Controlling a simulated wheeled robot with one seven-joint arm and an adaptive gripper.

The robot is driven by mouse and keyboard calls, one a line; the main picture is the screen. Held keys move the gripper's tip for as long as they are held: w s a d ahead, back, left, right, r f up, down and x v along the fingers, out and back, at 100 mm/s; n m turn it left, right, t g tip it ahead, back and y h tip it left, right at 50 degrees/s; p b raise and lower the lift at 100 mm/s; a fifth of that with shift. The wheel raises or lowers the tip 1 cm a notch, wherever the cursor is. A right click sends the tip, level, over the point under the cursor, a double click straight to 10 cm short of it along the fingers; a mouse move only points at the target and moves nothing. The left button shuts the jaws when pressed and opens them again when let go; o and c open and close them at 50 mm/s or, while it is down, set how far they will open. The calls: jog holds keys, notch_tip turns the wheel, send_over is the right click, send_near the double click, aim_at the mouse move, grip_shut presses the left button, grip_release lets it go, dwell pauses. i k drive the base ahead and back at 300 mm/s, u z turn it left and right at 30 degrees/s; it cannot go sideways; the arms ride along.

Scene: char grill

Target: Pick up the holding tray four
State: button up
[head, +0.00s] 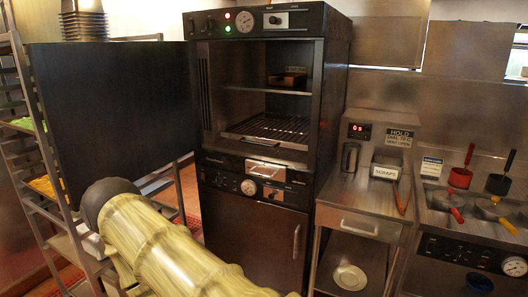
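A dark tall holding cabinet (258,22) stands in the middle of the head view with its upper compartment open. A small dark brown tray (287,79) sits on the upper shelf inside, toward the right. No number is readable on it, so I cannot tell whether it is holding tray four. A wire rack (270,129) lies lower in the same compartment. My yellowish arm shows at the bottom left, in front of the cabinet. My gripper's fingers are not visible.
The open dark door (110,125) spreads left of the cabinet. A metal rack (22,150) with trays stands behind it. Right of the cabinet is a steel counter (352,193) with a scraps sign (384,172). Ladles (462,170) stand in wells farther right.

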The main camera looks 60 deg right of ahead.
aim_at(294, 76)
jog(key=u, duration=0.5)
jog(key=k, duration=0.65)
jog(key=z, duration=2.25)
jog(key=i, duration=1)
jog(key=u, duration=0.1)
jog(key=k, duration=0.45)
jog(key=z, duration=0.8)
jog(key=i, duration=0.7)
jog(key=u, duration=0.15)
